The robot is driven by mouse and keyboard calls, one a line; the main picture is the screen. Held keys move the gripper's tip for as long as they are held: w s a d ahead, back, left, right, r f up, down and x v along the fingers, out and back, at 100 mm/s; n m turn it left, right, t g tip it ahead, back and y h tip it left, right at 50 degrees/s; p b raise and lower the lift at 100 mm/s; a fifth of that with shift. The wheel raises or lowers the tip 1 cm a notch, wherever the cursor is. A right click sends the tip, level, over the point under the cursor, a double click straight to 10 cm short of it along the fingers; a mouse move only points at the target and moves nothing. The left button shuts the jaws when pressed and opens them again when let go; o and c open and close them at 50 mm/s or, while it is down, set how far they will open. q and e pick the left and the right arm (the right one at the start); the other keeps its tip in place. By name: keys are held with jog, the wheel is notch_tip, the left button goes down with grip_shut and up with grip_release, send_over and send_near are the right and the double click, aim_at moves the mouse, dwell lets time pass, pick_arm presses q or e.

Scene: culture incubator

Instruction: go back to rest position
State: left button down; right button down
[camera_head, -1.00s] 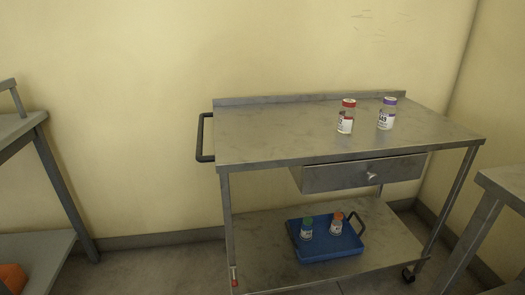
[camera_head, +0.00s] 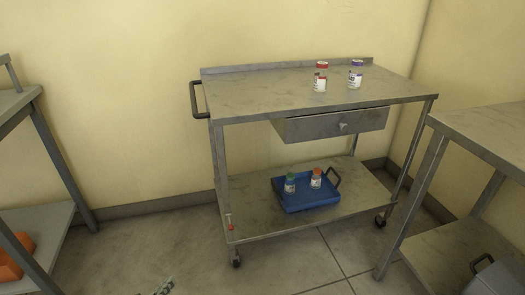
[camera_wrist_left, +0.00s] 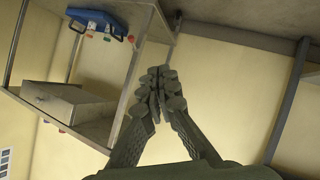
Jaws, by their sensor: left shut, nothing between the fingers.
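My left gripper (camera_wrist_left: 158,82) is shut with its fingertips together and nothing between them in the left wrist view. In the head view only a small part of it (camera_head: 165,287) shows at the bottom edge, low and in front of the metal trolley (camera_head: 250,100). It looks clear of the trolley. My right gripper is not in view. The trolley also shows tilted in the wrist view, with the blue tray (camera_wrist_left: 98,17) at the top left.
A red-capped bottle (camera_head: 320,78) and a purple-capped bottle (camera_head: 355,76) stand on the trolley top. The drawer (camera_head: 330,124) juts out below. Two small bottles stand in the blue tray (camera_head: 310,204). Tables flank the trolley at left (camera_head: 18,100) and right (camera_head: 490,130). Floor (camera_head: 130,240) is clear.

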pick_arm(q)
jog(key=a+m, duration=0.2)
jog(key=a, duration=0.6)
jog(key=s+a+f+m+g+y, duration=0.3)
jog(key=s+a+g+y, duration=0.15)
jog(key=s+a, duration=0.35)
jog(key=s+a+f+m+g+y, duration=0.35)
jog(key=s+a+g, duration=0.2)
jog(key=s, duration=0.45)
jog(key=s+d+f+n+h, duration=0.1)
jog(key=d+f+h, duration=0.1)
jog(key=d, duration=0.8)
jog(key=s+d+f+n+h, duration=0.1)
jog(key=d+f, duration=0.3)
jog(key=d, duration=0.6)
jog(key=shift+f+t+h, duration=0.2)
jog(key=shift+t+h, duration=0.1)
jog(key=shift+h, duration=0.5)
jog(key=shift+d+n, duration=0.1)
jog(key=shift+n, duration=0.15)
